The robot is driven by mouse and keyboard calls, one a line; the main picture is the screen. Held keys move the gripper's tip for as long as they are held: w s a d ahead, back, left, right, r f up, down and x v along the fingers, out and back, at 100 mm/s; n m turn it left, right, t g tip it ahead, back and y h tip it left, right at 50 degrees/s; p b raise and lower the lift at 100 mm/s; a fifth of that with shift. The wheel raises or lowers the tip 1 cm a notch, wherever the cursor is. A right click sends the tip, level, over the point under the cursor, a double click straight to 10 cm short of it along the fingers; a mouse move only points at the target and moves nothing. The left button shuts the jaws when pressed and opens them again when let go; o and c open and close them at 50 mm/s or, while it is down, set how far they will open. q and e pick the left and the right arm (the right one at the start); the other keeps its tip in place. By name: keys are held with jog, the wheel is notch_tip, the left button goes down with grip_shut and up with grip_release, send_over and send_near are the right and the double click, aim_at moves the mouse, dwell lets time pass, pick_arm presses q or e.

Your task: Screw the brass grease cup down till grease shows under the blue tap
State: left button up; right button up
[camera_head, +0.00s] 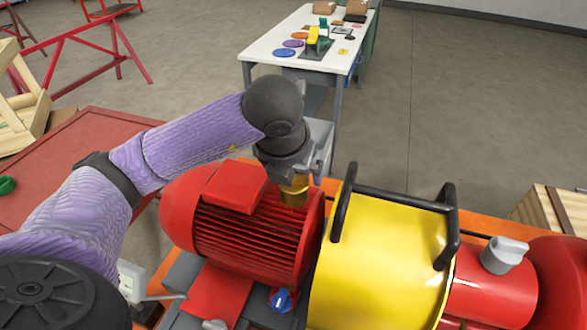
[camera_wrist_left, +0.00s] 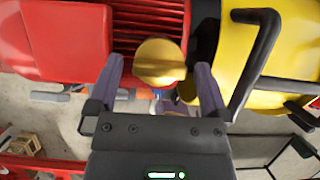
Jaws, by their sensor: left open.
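The brass grease cup (camera_head: 294,192) stands on the red motor, close to the yellow guard; its upper part is hidden by my left wrist. In the left wrist view its round brass top (camera_wrist_left: 160,62) lies between the two purple fingers of my left gripper (camera_wrist_left: 160,80). The fingers are open, with a visible gap on each side of the cup. In the head view the fingers are mostly hidden behind the wrist. The blue tap (camera_head: 283,300) is low at the front of the motor. I cannot make out grease under it. My right gripper is not in view.
The ribbed red motor (camera_head: 240,225) and the yellow guard (camera_head: 380,265) with black handles flank the cup closely. A red table (camera_head: 85,140) is at the left. A white table (camera_head: 265,50) with coloured discs stands at the back.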

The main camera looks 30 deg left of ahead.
pick_arm(q)
jog(key=c, duration=1.2)
jog(key=shift+o, duration=0.2)
jog(key=shift+f+m+h+b, duration=0.1)
jog(key=shift+m+h+b, duration=0.5)
jog(key=shift+m+b, duration=0.85)
jog(key=m+h+b, duration=0.1)
jog(key=m, duration=0.3)
jog(key=shift+a+b, duration=0.1)
jog(key=shift+b, duration=0.2)
jog(key=m+h, duration=0.1)
jog(key=m, duration=0.1)
jog(key=m+h, duration=0.1)
jog(key=m, duration=0.1)
jog(key=shift+w+a+g+b, duration=0.1)
jog(key=shift+g+b, duration=0.2)
jog(key=shift+g, duration=0.1)
jog(key=shift+r+m+g+h, duration=0.1)
jog(key=shift+m+g+h, duration=0.2)
jog(key=shift+m, duration=0.9)
jog(key=shift+r+m+g+h, duration=0.15)
jog(key=shift+m+g, duration=0.25)
jog(key=shift+m, duration=0.75)
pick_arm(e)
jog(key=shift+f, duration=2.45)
pick_arm(q)
jog(key=shift+f, duration=0.1)
